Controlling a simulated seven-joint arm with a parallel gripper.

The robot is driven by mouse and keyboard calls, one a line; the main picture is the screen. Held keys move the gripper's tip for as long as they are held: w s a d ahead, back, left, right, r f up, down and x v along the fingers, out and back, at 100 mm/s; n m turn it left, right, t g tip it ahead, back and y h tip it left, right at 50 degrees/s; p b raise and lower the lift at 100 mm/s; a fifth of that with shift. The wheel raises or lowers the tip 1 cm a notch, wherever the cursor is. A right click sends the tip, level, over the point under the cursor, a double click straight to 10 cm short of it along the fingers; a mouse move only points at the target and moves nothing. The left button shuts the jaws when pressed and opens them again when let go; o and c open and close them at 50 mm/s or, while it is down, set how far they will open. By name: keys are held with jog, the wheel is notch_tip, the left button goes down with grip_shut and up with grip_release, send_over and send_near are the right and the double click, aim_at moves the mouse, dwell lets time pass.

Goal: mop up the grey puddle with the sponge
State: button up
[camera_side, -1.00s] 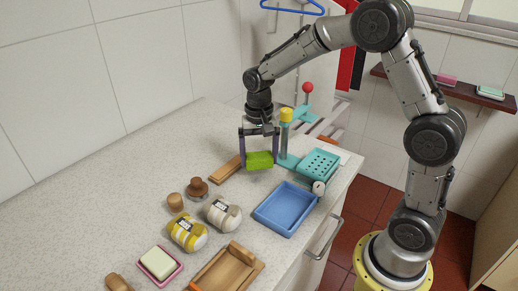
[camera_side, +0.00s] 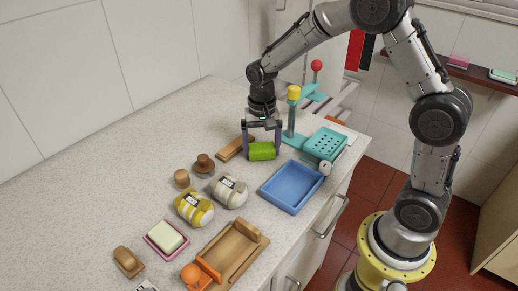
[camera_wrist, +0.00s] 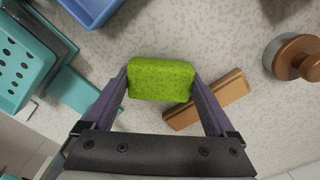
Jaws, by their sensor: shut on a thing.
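My gripper (camera_side: 262,143) is shut on the green sponge (camera_side: 262,151), with one finger at each end of it. In the wrist view the sponge (camera_wrist: 161,80) lies level between the fingertips. It is low over the speckled stone counter (camera_side: 120,150); I cannot tell whether it touches the stone. I cannot make out the grey puddle in either view. The sponge and gripper hide part of the counter.
A wooden block (camera_side: 235,147) lies close left of the sponge. A blue tray (camera_side: 291,187), a teal perforated dish (camera_side: 325,144) and a teal stand with a yellow top (camera_side: 293,92) are to the right. Yarn rolls (camera_side: 228,191) sit in front. The left counter is clear.

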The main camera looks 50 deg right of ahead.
aim_at(266, 144)
jog(key=shift+d, duration=0.9)
jog(key=shift+d+r, duration=0.1)
jog(key=shift+r, duration=3.95)
